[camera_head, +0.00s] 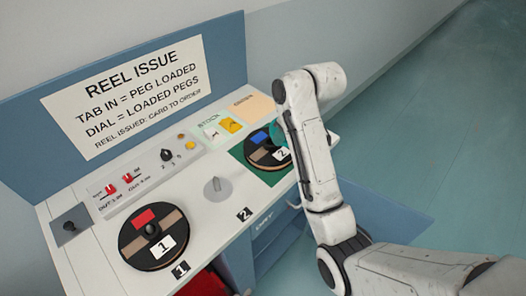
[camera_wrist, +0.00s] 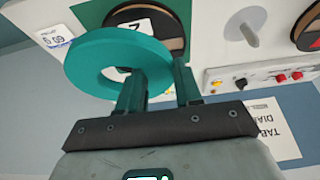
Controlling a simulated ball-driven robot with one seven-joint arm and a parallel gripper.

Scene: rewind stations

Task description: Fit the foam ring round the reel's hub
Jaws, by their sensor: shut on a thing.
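The foam ring (camera_wrist: 85,52) is a thick teal ring. My gripper (camera_wrist: 157,75) is shut on its near right side, with one finger through the hole and one outside. In the wrist view the ring overlaps a dark reel (camera_wrist: 172,20) and hides its hub, so I cannot tell how high it is above it. In the head view the reel numbered 2 (camera_head: 257,156) lies on a green mat (camera_head: 270,178). A sliver of the ring (camera_head: 275,132) shows over its right side; my arm hides the rest and my gripper.
Another dark reel (camera_head: 137,250), numbered 1, lies at the front left of the white bench (camera_head: 85,270). A bare grey peg (camera_head: 217,195) stands between the reels. A control panel (camera_head: 140,172) with red switches and a dial runs along the back.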

